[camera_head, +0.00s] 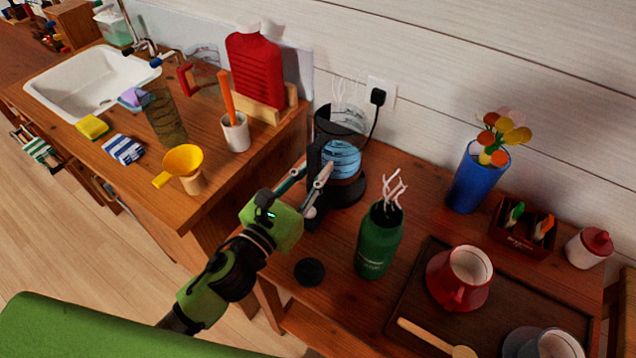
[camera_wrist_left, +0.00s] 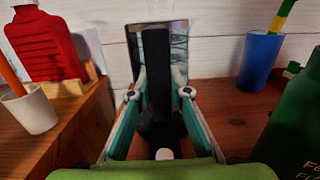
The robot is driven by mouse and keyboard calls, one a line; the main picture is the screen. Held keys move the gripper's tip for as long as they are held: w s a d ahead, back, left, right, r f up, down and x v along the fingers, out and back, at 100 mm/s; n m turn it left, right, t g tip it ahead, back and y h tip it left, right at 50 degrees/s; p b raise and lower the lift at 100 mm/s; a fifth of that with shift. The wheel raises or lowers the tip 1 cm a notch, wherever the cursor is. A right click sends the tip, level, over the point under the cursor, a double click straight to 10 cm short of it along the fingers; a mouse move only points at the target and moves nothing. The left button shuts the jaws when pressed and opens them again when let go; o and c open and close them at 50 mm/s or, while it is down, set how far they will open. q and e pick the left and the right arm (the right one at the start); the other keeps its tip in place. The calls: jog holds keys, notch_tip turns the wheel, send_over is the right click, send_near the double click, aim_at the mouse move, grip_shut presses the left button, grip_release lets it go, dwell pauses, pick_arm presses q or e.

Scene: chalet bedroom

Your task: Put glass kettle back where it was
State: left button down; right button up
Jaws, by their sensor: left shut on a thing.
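The glass kettle (camera_head: 342,158), with blue-tinted water and a black handle, is upright at the back of the lower wooden table by the wall. A black base (camera_head: 347,193) shows under it; I cannot tell whether they are fully seated together. My left gripper (camera_head: 314,171) is shut on the handle from the front. In the left wrist view, the black handle (camera_wrist_left: 156,70) stands between the two fingers (camera_wrist_left: 158,92) and hides much of the glass. White steam rises above the kettle. My right gripper is not in view.
A green bottle (camera_head: 379,240) stands close right of the kettle, and a black disc (camera_head: 309,271) lies in front. A blue vase (camera_head: 468,177), red mug (camera_head: 459,280) and tray (camera_head: 418,290) are farther right. The higher sink counter (camera_head: 205,205) borders the left.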

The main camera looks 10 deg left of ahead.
aim_at(312, 184)
pick_arm(q)
notch_tip(312, 184, down, 3)
jog(key=shift+w+f+b, duration=0.1)
jog(key=shift+b, duration=0.45)
jog(key=shift+f, duration=0.35)
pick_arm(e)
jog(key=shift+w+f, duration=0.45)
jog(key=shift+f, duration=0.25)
pick_arm(q)
jog(key=shift+f, duration=0.2)
jog(key=c, duration=1.9)
grip_release()
jog(key=shift+a, duration=0.1)
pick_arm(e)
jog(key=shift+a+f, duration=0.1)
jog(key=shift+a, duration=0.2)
